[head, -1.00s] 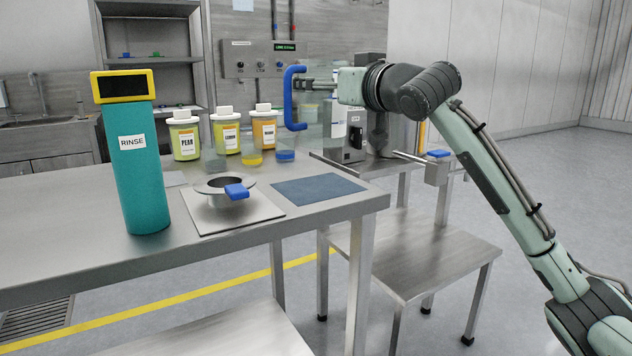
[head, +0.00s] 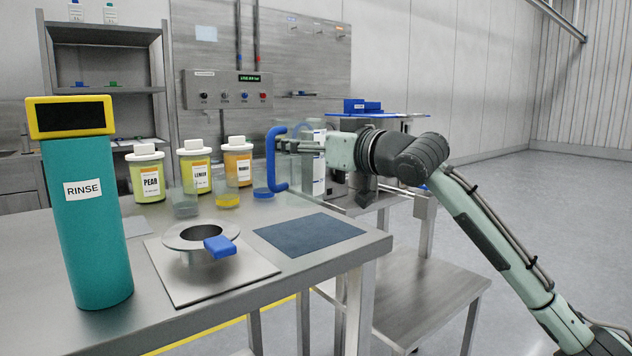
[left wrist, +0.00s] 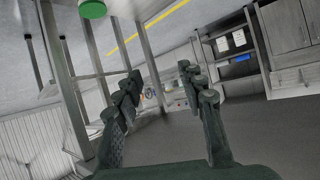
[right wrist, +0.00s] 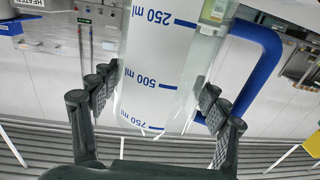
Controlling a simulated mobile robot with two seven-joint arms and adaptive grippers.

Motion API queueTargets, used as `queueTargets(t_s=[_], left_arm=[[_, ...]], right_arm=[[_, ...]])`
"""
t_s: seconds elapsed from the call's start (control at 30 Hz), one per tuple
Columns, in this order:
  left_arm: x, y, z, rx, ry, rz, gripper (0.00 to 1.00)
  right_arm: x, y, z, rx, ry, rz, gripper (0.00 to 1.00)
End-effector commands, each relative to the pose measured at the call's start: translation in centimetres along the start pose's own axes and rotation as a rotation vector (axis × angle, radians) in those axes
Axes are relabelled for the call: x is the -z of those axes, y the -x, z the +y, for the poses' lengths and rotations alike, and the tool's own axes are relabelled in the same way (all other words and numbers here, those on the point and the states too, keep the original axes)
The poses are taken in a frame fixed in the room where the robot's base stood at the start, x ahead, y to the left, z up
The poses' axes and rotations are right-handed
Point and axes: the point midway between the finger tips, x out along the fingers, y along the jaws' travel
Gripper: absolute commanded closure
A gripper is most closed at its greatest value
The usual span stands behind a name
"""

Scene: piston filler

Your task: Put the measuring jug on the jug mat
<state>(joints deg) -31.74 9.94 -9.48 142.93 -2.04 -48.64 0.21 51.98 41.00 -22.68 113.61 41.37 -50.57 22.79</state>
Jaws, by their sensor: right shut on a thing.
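The measuring jug (right wrist: 155,60) is clear, with blue millilitre marks and a blue handle; in the head view its handle (head: 272,165) shows above and behind the mat. My right gripper (head: 293,146) is shut on the jug's body, one finger on each side in the right wrist view. The clear body is hard to make out in the head view, so its gap to the table cannot be told. The jug mat (head: 310,234), dark blue and flat, lies bare near the table's right corner. My left gripper (left wrist: 160,76) is open and empty, away from the table.
A steel funnel ring with a blue tab (head: 220,246) stands on a pale plate left of the mat. A teal RINSE bottle (head: 88,220) stands further left. Labelled tubs (head: 147,172) and small clear cups (head: 228,192) stand behind. A filling machine (head: 384,120) is at the right.

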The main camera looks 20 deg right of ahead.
Motion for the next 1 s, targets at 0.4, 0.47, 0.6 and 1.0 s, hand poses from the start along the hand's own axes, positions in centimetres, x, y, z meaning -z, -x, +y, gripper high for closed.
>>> queueTargets(t_s=[0.4, 0.47, 0.6, 1.0], left_arm=[[4.4, 0.1, 2.2, -0.048, 0.019, 0.216, 0.6], [5.4, 0.3, 2.6, -0.056, 0.024, 0.262, 0.6], [7.0, 0.7, 3.2, -0.071, 0.032, 0.334, 0.6], [7.3, 0.9, 3.4, -0.074, 0.034, 0.351, 0.6]], right_arm=[[-3.6, 1.6, 2.2, 0.002, -0.001, 0.0, 0.76], [-4.4, 1.6, 2.2, 0.002, -0.001, 0.0, 0.76], [-5.4, 1.6, 2.3, 0.001, 0.0, 0.002, 0.76], [-5.8, 1.6, 2.3, 0.001, 0.0, 0.002, 0.76]])
